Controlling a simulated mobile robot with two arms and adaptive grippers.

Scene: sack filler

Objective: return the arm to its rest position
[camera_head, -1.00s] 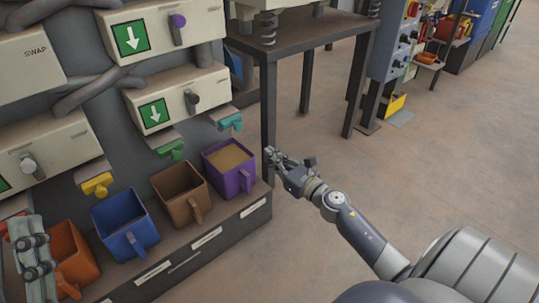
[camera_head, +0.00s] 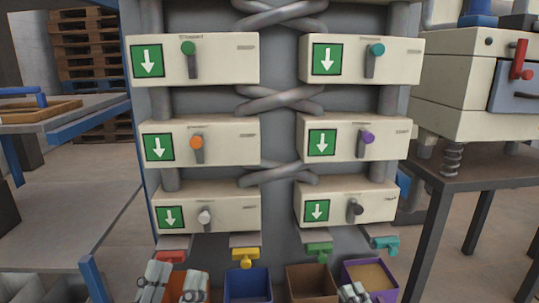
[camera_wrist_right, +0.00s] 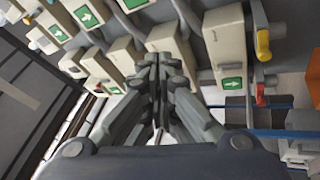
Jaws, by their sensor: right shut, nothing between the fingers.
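My right gripper (camera_head: 354,292) shows at the bottom edge of the head view, in front of the brown and purple bins. In the right wrist view its fingers (camera_wrist_right: 158,68) are together with nothing between them. My left gripper (camera_head: 172,285) is at the bottom left of the head view, in front of the orange bin (camera_head: 190,276). Its two fingers stand apart and nothing shows between them. Most of both arms is out of the picture.
The filler's cream boxes (camera_head: 210,60) with green arrow signs and coloured levers rise ahead. Below are a blue bin (camera_head: 248,285), a brown bin (camera_head: 312,283) and a purple bin (camera_head: 385,293) with tan fill. A dark table (camera_head: 480,172) stands right, a blue-framed shelf (camera_head: 60,125) left.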

